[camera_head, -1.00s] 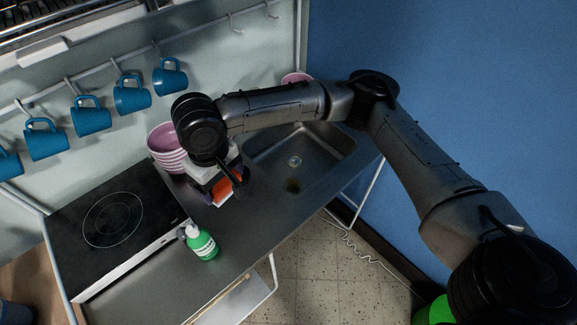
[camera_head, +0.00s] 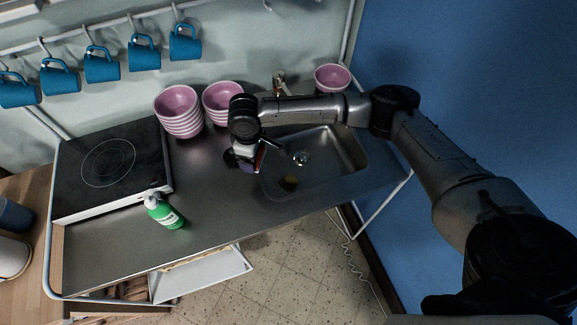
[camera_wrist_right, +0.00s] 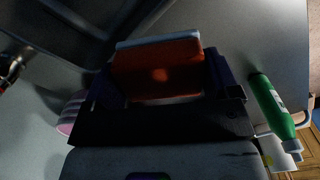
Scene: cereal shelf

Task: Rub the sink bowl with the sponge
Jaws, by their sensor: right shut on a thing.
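The sink bowl (camera_head: 335,178) is a grey metal basin at the right of the counter. Its round drain (camera_head: 302,158) shows, and a brownish patch (camera_head: 290,182) lies near its front left. My right gripper (camera_head: 254,162) is beside the sink's left rim, over the counter. It is shut on an orange sponge (camera_wrist_right: 158,70) with a pale edge, which sits between the fingers in the right wrist view. In the head view the sponge is mostly hidden by the gripper. The sink's corner (camera_wrist_right: 60,40) is at the wrist view's upper left. My left gripper is out of view.
Stacked pink bowls (camera_head: 180,115) and more pink bowls (camera_head: 222,100) stand behind the gripper. A single pink bowl (camera_head: 332,77) and the faucet (camera_head: 279,82) are behind the sink. A green bottle (camera_head: 165,213) stands near the cooktop (camera_head: 110,168).

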